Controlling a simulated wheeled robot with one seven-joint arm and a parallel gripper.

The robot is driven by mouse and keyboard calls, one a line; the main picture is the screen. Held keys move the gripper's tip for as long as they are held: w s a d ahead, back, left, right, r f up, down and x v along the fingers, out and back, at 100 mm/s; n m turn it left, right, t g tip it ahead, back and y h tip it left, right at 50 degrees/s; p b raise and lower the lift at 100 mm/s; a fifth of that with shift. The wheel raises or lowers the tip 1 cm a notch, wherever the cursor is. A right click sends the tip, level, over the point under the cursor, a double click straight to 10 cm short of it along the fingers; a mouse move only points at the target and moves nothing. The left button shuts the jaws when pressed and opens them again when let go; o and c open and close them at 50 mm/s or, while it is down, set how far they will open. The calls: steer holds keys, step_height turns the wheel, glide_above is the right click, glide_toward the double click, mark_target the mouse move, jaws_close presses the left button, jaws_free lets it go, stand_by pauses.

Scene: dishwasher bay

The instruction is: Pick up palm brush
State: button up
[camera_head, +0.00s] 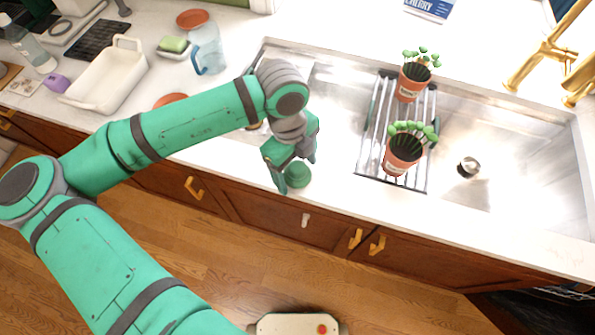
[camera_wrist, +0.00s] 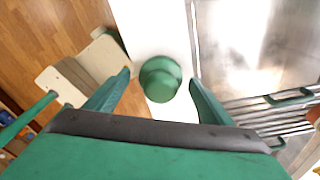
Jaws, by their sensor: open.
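The palm brush appears to be the round green object (camera_head: 297,174) on the white counter's front strip, in front of the sink. In the wrist view it is a green disc with a smaller round knob on top (camera_wrist: 160,79). My gripper (camera_head: 292,170) is open above and around it. In the wrist view my two green fingertips (camera_wrist: 160,77) lie to its left and right, with gaps on both sides. I cannot tell how far above the counter the fingertips are. The brush's underside is hidden.
The metal sink (camera_head: 520,150) lies behind, with a drying rack (camera_head: 375,125) holding two potted plants (camera_head: 403,150). A white basin (camera_head: 105,78), a blue pitcher (camera_head: 207,50) and a green sponge (camera_head: 174,44) are at the left. The counter's front edge is close to the brush.

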mark_target(296, 169)
steer(key=c, duration=1.3)
steer(key=shift+o, duration=0.2)
steer(key=shift+w+d+r, duration=0.1)
steer(key=shift+r, duration=0.2)
steer(key=r, duration=0.3)
steer(key=shift+s+a+r, duration=0.2)
steer(key=shift+s+a, duration=0.1)
steer(key=s+a+r, duration=0.8)
steer(key=s+r, duration=0.1)
steer(key=s, duration=0.1)
steer(key=shift+a, duration=0.4)
